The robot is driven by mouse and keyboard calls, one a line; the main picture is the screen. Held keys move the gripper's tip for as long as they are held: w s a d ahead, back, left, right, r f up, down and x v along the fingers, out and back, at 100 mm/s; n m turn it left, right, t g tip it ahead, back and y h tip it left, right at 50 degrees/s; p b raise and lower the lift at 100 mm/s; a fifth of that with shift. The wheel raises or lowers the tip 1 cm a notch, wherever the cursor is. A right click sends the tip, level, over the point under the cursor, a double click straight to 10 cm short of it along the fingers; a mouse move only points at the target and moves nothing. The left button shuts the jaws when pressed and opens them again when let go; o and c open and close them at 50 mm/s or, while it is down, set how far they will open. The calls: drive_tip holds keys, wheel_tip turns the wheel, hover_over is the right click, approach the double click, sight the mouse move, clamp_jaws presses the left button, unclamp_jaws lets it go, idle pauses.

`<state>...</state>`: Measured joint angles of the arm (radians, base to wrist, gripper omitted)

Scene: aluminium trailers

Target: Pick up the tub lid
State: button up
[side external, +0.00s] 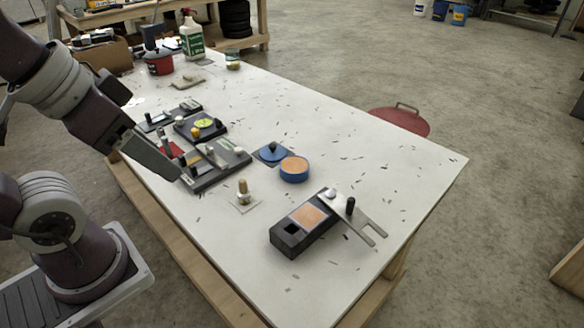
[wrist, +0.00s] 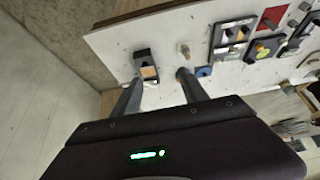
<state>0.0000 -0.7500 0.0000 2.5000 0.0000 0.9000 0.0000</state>
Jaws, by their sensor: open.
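The tub lid (side external: 272,152) is a flat blue piece with a dark knob, lying on the white table. The round blue tub (side external: 294,169), with a tan-orange top face, stands close beside it. In the wrist view, a blue piece that looks like the lid (wrist: 204,71) shows just right of my right finger, and that finger partly covers the blue things there. My gripper (side external: 178,177) is above the table's near side, left of the lid and apart from it. In the wrist view, my gripper (wrist: 160,77) has its fingers spread with nothing between them.
A black box (side external: 288,238) with an orange panel and a slotted metal plate (side external: 360,219) stand toward the front. A small knobbed post (side external: 243,193) is near the tub. A red pot (side external: 158,62) is farther back. The right side is mostly clear.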

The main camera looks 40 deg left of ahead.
drive_tip(key=o, duration=1.1)
drive_tip(key=w+a+r+n+g+h, duration=0.1)
drive_tip(key=w+r+n, duration=0.15)
drive_tip(key=w, duration=0.25)
drive_tip(key=w+a+r+n+g+h, duration=0.1)
drive_tip(key=w+n, duration=0.2)
drive_tip(key=w, duration=0.3)
drive_tip(key=n+g+y, duration=0.2)
drive_tip(key=n+g, duration=0.1)
drive_tip(key=n, duration=1.1)
hover_over(272, 145)
drive_tip(key=s+d, duration=0.1)
drive_tip(key=d, duration=0.1)
wheel_tip(272, 145, down, 19)
drive_tip(key=shift+n+g, duration=0.3)
drive_tip(key=shift+n, duration=0.05)
drive_tip(key=f, duration=0.4)
drive_tip(key=a+f, duration=0.1)
drive_tip(key=f, duration=0.3)
drive_tip(key=w+f, duration=0.1)
drive_tip(key=f, duration=0.3)
drive_tip(key=shift+a, duration=0.4)
